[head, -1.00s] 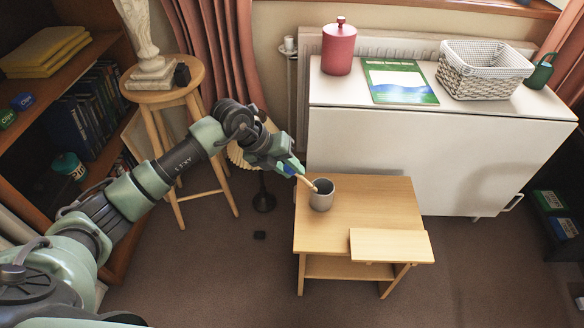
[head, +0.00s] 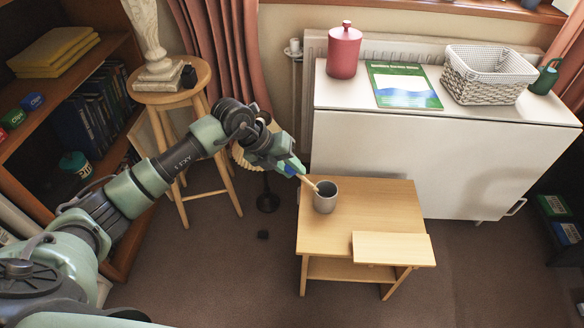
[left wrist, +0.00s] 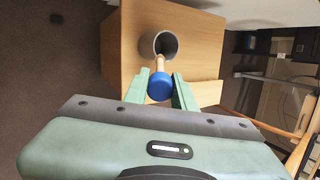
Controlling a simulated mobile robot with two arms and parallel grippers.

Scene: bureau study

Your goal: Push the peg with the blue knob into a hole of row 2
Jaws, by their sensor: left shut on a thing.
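The peg with the blue knob (left wrist: 160,87) is in my left gripper (left wrist: 159,93). In the left wrist view the round blue knob sits between the two green fingers, and the pale wooden shaft points away toward the mouth of a grey cup (left wrist: 172,40). In the head view my left gripper (head: 293,169) is just left of and above the grey cup (head: 325,203), with the tilted shaft (head: 309,183) reaching its rim. I cannot tell how far its tip is inside the cup. No rows of holes can be made out. My right gripper is not in view.
The cup stands on a small wooden table (head: 385,203); a plain raised board (head: 392,247) is at its front right. Behind is a white cabinet (head: 420,155) with a red canister (head: 343,53), a booklet and a basket (head: 487,82). A stool (head: 178,97) stands left.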

